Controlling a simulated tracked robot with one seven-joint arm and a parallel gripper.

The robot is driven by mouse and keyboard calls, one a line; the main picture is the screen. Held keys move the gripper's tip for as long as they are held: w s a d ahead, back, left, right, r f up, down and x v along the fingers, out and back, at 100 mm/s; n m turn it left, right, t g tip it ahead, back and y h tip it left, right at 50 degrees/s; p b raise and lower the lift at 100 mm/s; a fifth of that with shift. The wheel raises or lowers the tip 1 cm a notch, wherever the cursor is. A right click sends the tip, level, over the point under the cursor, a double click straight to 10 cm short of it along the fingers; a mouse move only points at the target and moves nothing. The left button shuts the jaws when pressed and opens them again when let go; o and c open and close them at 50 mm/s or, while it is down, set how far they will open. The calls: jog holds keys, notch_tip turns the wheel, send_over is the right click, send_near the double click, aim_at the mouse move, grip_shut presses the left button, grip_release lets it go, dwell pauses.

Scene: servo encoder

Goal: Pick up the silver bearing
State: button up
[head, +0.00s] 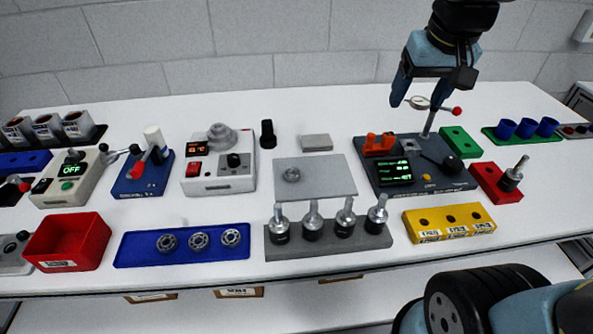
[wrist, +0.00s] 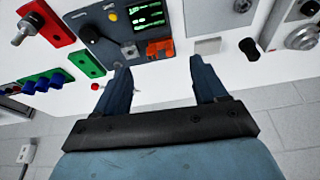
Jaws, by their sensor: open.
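Three silver ring-shaped bearings lie in a row in the blue tray (head: 140,257) at the front left: a left one (head: 167,243), a middle one (head: 199,241) and a right one (head: 231,237). Another small silver ring-shaped part (head: 292,175) lies on the grey plate (head: 325,165) in the middle of the table. My gripper (head: 420,98) is open at the upper right, far from the tray, above and behind the dark device with the green display. It shows empty in the wrist view (wrist: 161,75). The blue tray is not in the wrist view.
The dark device (head: 452,168) carries an upright post with a red knob near my gripper. A grey rack (head: 270,248) of several upright metal tools stands right of the blue tray, and a red bin (head: 70,241) left of it. A yellow block (head: 450,222) is at the front right.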

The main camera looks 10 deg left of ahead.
jog(key=w+a+f+n+g, duration=0.1)
jog(key=w+a+f, duration=0.1)
jog(key=a, duration=0.4)
jog(key=w+a+f+n+g, duration=0.1)
jog(key=w+a+f, duration=0.1)
jog(key=a, duration=0.3)
jog(key=n+g, duration=0.2)
send_over(292, 167)
jog(key=s, duration=0.2)
notch_tip(292, 167, down, 7)
jog(key=shift+h, duration=0.3)
jog(key=f, duration=1.3)
jog(key=shift+w+d, duration=0.15)
jog(key=shift+w, duration=0.1)
jog(key=shift+c, duration=0.2)
jog(key=c, duration=1.1)
